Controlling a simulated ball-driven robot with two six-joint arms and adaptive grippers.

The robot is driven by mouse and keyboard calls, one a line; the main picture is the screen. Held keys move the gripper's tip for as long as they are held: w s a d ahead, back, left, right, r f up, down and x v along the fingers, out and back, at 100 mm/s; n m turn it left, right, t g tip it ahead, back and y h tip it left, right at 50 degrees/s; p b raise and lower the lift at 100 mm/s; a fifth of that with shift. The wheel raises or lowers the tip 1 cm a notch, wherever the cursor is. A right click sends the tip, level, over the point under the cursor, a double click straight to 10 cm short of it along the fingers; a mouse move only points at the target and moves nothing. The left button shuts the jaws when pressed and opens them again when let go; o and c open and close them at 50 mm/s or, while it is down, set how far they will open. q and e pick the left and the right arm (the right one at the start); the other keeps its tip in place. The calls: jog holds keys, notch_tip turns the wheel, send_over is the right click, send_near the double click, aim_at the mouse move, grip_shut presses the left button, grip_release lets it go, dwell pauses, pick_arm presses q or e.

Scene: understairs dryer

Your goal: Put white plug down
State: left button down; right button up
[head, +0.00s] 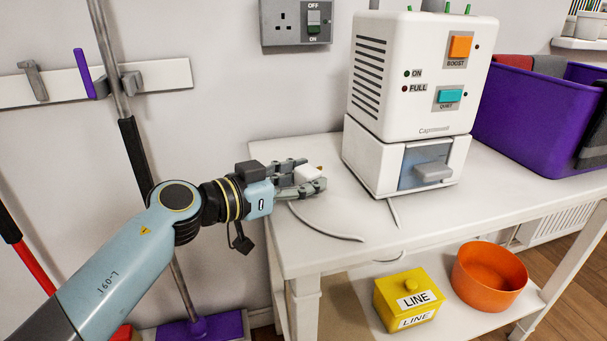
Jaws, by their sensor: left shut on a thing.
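The white plug (308,173) is between the fingertips of my left gripper (309,178), which is shut on it. The gripper is over the left end of the white table (300,225), low near the top; I cannot tell whether the plug touches the surface. A pale cord (330,233) curves along the tabletop below the gripper. The white dehumidifier (408,100) stands on the table to the right of the gripper. My right gripper does not show.
A purple basket (530,118) with cloths stands right of the dehumidifier. A switched socket (296,22) is on the wall above. A yellow box (408,298) and an orange bowl (488,277) sit on the lower shelf.

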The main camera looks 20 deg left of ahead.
pick_arm(q)
jog(key=shift+f, duration=0.15)
jog(key=c, duration=0.8)
grip_release()
jog(key=shift+o, duration=0.2)
